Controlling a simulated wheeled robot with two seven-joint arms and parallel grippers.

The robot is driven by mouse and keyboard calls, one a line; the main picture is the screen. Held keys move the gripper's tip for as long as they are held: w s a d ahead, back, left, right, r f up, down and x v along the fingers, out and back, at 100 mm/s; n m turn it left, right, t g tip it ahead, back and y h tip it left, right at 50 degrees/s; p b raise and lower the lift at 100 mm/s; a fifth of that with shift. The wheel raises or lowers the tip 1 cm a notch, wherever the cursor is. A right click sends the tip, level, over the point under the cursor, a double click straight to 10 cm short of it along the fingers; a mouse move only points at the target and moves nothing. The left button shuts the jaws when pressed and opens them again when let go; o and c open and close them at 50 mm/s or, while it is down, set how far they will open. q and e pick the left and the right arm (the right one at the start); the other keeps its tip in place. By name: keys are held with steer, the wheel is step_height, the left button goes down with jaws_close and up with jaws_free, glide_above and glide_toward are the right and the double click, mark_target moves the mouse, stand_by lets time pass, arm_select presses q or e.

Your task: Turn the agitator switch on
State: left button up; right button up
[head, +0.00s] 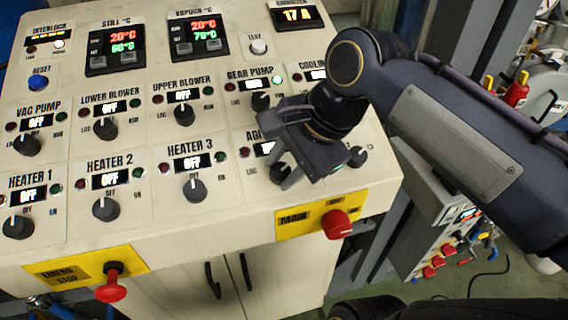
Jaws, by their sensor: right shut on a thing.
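The agitator switch (279,173) is a dark rotary knob at the right of the bottom knob row on the beige control panel (231,212). Its label and display are partly covered by my right gripper (287,181). My right gripper reaches down over the panel from the right, its fingers shut around the agitator knob. My left gripper is not in view.
Heater 3's knob (194,189) stands to the left and the gear pump knob (261,101) above. A red main switch (337,224) on a yellow plate and a red emergency stop (111,289) stick out along the panel's front edge. A dark knob (356,156) is at the right.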

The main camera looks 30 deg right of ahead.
stand_by(0.3)
steer(key=o, duration=1)
steer(key=shift+c, duration=0.2)
steer(key=v, duration=0.7)
steer(key=shift+r, duration=0.4)
steer(key=shift+s+d, duration=0.1)
steer(key=shift+d, duration=0.05)
